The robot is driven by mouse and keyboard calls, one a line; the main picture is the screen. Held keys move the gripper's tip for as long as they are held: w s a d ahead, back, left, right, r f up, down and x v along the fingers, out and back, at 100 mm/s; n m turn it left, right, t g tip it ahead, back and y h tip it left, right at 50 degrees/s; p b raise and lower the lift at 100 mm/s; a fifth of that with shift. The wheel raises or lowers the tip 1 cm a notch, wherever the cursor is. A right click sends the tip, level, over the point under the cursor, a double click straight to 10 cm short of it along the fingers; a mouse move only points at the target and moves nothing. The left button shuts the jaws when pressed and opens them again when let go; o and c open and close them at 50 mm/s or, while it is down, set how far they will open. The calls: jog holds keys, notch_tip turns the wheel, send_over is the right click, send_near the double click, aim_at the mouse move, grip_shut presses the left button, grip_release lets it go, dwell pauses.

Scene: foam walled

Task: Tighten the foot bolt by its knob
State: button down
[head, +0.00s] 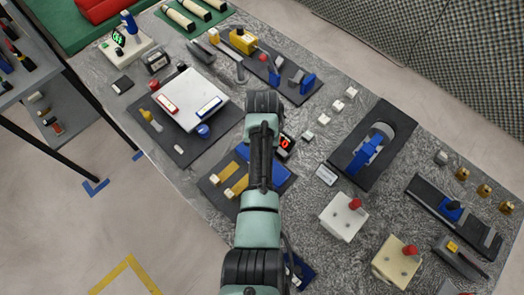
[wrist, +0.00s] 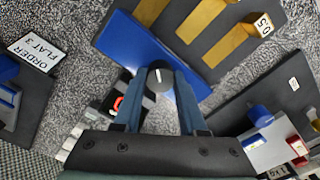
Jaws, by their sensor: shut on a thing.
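The foot bolt's knob (wrist: 160,80) is a dark round cap with a white pointer line, seen in the middle of the wrist view. It sits at the edge of a blue plate (wrist: 125,45). My gripper (wrist: 160,88) is shut on the knob, with one blue-grey finger on each side. The bolt below the knob is hidden. In the head view the blue plate (head: 283,180) shows partly behind my arm, and my arm hides the knob and fingertips. A small dark box with a red lit display (head: 285,144) stands close to the plate.
Gold strips (wrist: 205,18) lie on a dark mat beside the plate. A white card (wrist: 36,52) reads "ORDER FLAT 3". A white plate with red and blue parts (head: 190,100) stands left of my arm. A black fixture with a blue clamp (head: 368,148) stands right.

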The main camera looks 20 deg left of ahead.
jog(key=m+p, duration=0.1)
jog(key=m, duration=0.3)
jog(key=shift+m, duration=0.3)
jog(key=m, duration=0.5)
jog(key=shift+p, duration=0.35)
jog(key=shift+w, duration=0.1)
jog(key=shift+c, duration=2.3)
grip_release()
notch_tip(320, 180, up, 13)
jog(key=b, duration=0.1)
